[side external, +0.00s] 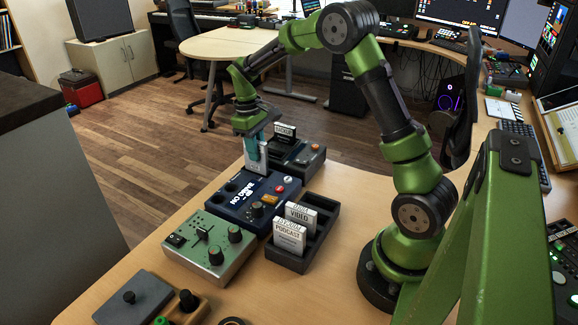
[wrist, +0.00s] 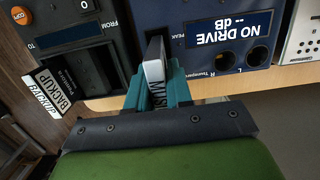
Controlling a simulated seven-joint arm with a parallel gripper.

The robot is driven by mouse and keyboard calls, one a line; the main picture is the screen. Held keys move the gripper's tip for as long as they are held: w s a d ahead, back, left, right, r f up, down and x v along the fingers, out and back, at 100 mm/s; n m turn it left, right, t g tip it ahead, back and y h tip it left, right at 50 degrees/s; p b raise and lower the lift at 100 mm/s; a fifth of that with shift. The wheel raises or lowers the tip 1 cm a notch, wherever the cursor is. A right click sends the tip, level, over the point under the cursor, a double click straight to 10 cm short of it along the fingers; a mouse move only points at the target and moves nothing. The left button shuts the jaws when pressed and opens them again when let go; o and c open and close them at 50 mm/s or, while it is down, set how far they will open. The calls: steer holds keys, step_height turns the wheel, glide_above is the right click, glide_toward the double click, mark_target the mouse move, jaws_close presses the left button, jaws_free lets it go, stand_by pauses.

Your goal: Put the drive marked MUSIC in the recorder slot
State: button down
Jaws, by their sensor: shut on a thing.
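My gripper (side external: 256,156) is shut on the white drive marked MUSIC (wrist: 154,70). In the wrist view its teal fingers (wrist: 155,88) clasp the drive's sides, and the label is partly covered. The recorder (side external: 251,204) is the dark blue box whose display reads NO DRIVE; it also shows in the wrist view (wrist: 185,15). The drive's far end is at the recorder's edge, by a dark recess. I cannot tell whether the end is inside the slot or just over it. The drives marked VIDEO (side external: 300,217) and PODCAST (side external: 289,239) stand in a dark rack (side external: 322,232).
A dark copier box (side external: 305,158) holds the drive marked BACKUP (side external: 285,133) behind the recorder; that drive also shows in the wrist view (wrist: 50,93). A grey-green mixer (side external: 208,249) stands in front of the recorder. The wooden desk (side external: 335,280) is clear right of the rack.

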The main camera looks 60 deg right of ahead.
mark_target(259, 172)
steer(key=shift+f, duration=1.15)
steer(key=shift+f, duration=0.65)
stand_by(0.5)
steer(key=c, duration=1.3)
jaws_free()
steer(key=shift+r, duration=0.15)
steer(key=shift+w+r, duration=0.2)
steer(key=shift+r, duration=1.6)
steer(key=shift+w+r, duration=0.25)
steer(key=shift+r, duration=1.5)
steer(key=shift+w+r, duration=0.2)
steer(key=shift+r, duration=1.6)
